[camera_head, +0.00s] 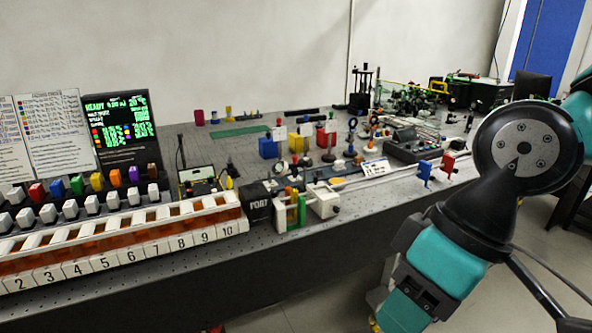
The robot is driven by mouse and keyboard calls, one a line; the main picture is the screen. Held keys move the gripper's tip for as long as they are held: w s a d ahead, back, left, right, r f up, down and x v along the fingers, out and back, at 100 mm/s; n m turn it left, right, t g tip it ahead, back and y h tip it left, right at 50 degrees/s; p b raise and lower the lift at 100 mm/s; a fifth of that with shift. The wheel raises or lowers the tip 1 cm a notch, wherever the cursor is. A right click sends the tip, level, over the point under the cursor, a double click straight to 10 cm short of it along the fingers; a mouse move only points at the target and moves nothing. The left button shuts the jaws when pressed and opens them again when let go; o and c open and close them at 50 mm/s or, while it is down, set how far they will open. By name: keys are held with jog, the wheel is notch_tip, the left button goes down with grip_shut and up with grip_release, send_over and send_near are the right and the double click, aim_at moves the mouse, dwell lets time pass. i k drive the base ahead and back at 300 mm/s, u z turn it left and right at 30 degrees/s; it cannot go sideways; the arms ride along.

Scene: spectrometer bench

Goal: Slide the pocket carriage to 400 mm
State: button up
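A rail (400,173) runs along the bench's front edge, to the right of the dark PORT block (258,206). A small holder with green and yellow uprights (290,211) stands beside the PORT block, next to a white block (323,200). A blue bracket (424,173) and a red bracket (447,164) sit farther right along the rail. I cannot tell for sure which of these is the pocket carriage. No millimetre marks are readable. My teal and black arm hangs at the right, in front of the bench; its gripper is not visible.
A long white and orange rack (120,240) with numbered slots fills the front left of the bench. A lit screen (118,122) and printed sheets stand behind it. Coloured blocks (268,147) and optical parts crowd the back. Open floor (330,300) lies before the bench.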

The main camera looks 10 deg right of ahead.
aim_at(327, 198)
jog(key=u, duration=0.3)
jog(key=i, duration=0.85)
jog(key=z, duration=0.3)
